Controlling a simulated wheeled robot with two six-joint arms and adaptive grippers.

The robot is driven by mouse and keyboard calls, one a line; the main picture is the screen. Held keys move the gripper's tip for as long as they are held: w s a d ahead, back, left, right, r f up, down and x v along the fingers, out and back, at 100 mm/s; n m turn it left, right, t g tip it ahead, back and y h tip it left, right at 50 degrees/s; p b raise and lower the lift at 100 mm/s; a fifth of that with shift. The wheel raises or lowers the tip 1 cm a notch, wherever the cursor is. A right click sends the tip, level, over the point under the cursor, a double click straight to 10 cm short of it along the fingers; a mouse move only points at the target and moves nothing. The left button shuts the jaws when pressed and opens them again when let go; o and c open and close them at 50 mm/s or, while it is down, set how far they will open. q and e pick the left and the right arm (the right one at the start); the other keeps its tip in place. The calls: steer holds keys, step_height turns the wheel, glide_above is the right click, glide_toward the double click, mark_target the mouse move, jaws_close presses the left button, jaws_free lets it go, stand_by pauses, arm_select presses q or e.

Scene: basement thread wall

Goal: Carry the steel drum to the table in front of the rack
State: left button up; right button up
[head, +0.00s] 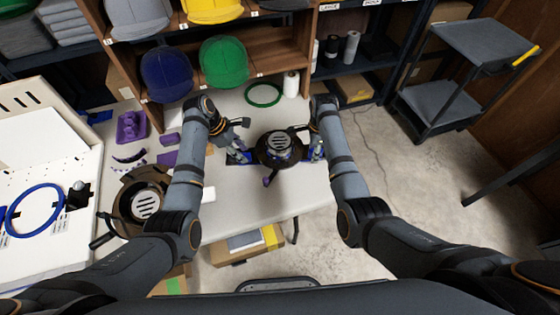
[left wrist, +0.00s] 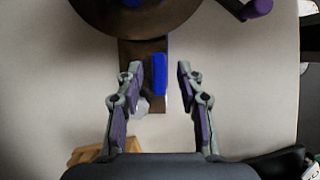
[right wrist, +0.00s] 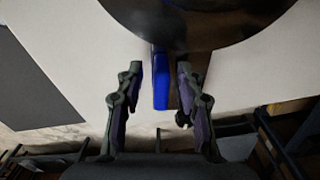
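The dark round drum (head: 280,160) has a slotted grey top, a purple knob and blue-padded bars on two sides. It is over the white table (head: 230,215), with the rack (head: 270,45) behind; I cannot tell whether it touches the tabletop. My left gripper (head: 240,156) is at its left side, open, with the blue pad (left wrist: 159,75) between its fingers and gaps beside it. My right gripper (head: 317,150) is at its right side, also open around the other blue pad (right wrist: 160,80). The drum's body also shows in the left wrist view (left wrist: 140,15) and right wrist view (right wrist: 195,20).
A second round dark device (head: 130,190) with a slotted disc stands at the left, near a white panel with a blue ring (head: 35,210). A green ring (head: 263,95) and white spool (head: 291,84) lie behind. A grey cart (head: 440,105) stands right; floor before it is mostly free.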

arm_select(q)
steer(key=v, duration=0.9)
steer(key=shift+r, duration=0.25)
arm_select(e)
step_height(320, 180, up, 12)
arm_select(q)
steer(key=shift+a, duration=0.1)
